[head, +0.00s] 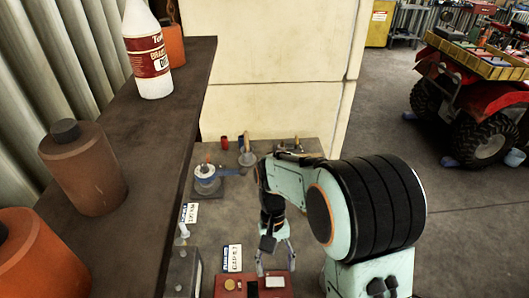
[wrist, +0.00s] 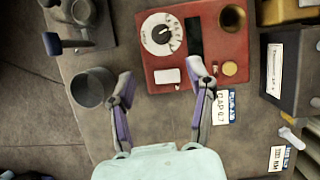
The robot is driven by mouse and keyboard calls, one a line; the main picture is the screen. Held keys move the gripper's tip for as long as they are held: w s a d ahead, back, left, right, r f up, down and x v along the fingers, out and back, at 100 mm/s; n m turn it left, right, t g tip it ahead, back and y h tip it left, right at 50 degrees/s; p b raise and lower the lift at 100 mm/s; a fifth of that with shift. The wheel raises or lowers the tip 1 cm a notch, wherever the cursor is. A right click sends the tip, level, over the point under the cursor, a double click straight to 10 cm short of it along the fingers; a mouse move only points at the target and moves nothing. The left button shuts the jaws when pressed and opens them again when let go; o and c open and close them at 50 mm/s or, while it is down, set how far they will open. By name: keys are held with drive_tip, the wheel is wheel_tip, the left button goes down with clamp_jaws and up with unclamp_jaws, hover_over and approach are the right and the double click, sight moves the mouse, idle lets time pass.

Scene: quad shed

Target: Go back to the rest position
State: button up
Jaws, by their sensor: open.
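My gripper (head: 275,268) hangs over the workbench, pointing down, in the head view. In the wrist view my gripper (wrist: 163,78) has its two fingers spread wide with nothing between them. The fingertips lie over the near edge of a red box (wrist: 205,50) with a white dial (wrist: 161,34), a dark slot and brass round parts. The red box also shows at the bottom of the head view (head: 262,294), partly cut off. I cannot tell the exact height of the fingertips above it.
A grey cup (wrist: 93,88) stands left of the fingers. A dark box (wrist: 290,75) and a plate card (wrist: 222,107) lie to the right. A shelf (head: 150,125) with a bottle (head: 148,55) and rusty canisters (head: 85,168) runs along the left. A pale wall (head: 270,105) stands behind the bench.

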drive_tip(key=shift+r, duration=0.1)
drive_tip(key=s+d+r+m+t, duration=0.1)
drive_tip(key=s+d+r+t, duration=0.15)
drive_tip(key=r, duration=0.35)
drive_tip(key=s+d+r+t, duration=0.1)
drive_tip(key=s+r+t, duration=0.15)
drive_tip(key=r, duration=0.25)
drive_tip(key=s+f+n+y, duration=0.1)
drive_tip(key=s+f, duration=0.1)
drive_tip(key=s, duration=0.8)
drive_tip(key=shift+s+d+f+g, duration=0.25)
drive_tip(key=shift+s+f+g, duration=0.05)
drive_tip(key=shift+s, duration=0.1)
drive_tip(key=shift+c, duration=0.3)
